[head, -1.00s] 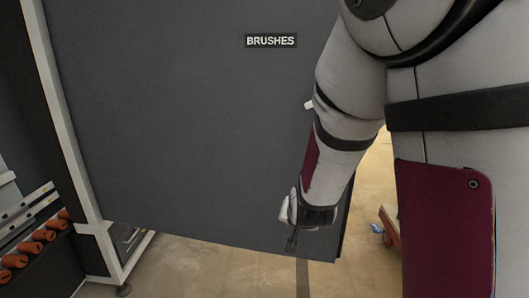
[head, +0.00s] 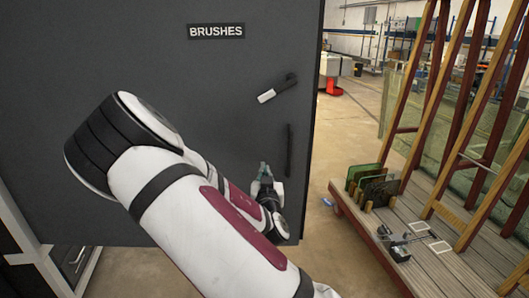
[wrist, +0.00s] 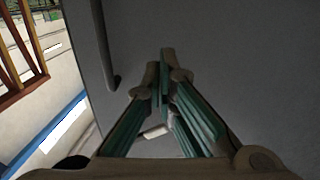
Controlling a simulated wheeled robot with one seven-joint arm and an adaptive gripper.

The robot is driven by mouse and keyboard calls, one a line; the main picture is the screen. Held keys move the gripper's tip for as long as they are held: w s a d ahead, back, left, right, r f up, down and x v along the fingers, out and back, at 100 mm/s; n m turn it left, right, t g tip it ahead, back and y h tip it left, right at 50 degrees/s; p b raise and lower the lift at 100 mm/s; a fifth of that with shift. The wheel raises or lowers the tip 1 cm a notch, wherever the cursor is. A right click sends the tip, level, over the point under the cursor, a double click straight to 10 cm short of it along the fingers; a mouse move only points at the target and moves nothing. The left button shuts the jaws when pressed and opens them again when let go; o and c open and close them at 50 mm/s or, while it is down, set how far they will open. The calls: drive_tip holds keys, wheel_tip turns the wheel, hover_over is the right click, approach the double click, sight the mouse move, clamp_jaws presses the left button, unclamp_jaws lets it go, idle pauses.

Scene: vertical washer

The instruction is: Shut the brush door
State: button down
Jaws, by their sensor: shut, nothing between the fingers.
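The brush door is a large dark grey panel (head: 150,50) labelled BRUSHES, filling the left and middle of the head view. It has a black vertical handle (head: 289,150) near its right edge and a lever with a light grip (head: 277,88) above it. My gripper (head: 264,170) is low in front of the door, just left of and below the vertical handle. In the wrist view my gripper (wrist: 164,62) is shut and empty, with the grey door face (wrist: 240,60) behind it. The dark handle (wrist: 107,45) shows left of the fingers. Contact with the door cannot be told.
A light frame post (head: 35,255) stands at lower left, by the door's bottom edge. A wooden rack platform (head: 440,265) with tall slanted posts and glass panes stands at right. Bare floor (head: 335,150) lies between door and rack.

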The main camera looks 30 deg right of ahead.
sight(264, 148)
drive_tip(key=x, duration=1.2)
drive_tip(key=shift+w+d, duration=0.2)
drive_tip(key=shift+w, duration=0.15)
